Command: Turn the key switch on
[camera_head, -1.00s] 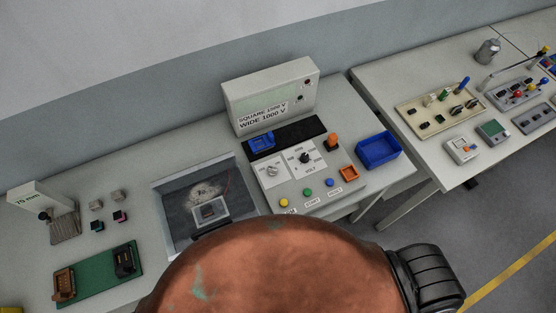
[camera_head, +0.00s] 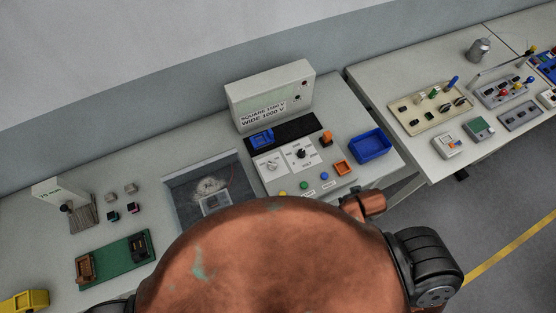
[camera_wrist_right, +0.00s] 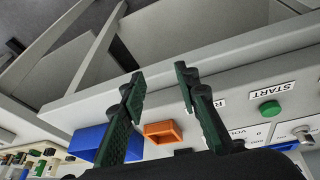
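The control panel (camera_head: 330,178) stands on the middle table. A silver rotary switch (camera_head: 272,165), which looks like the key switch, sits on its left white plate; its exact angle is too small to tell. A black knob (camera_head: 302,154) sits on the plate marked VOLT. In the right wrist view a silver switch part (camera_wrist_right: 305,132) shows at the right edge. My right gripper (camera_wrist_right: 160,75) is open and empty, its fingers apart in front of the panel's front edge, to the left of that switch in this view. My left gripper is not in view.
A green START button (camera_wrist_right: 270,108) and an orange tray (camera_wrist_right: 162,132) are close to the right gripper in the wrist view. A blue bin (camera_head: 370,145) and an orange upright part (camera_head: 326,139) stand near the switches. My copper-coloured body hides the panel's front left.

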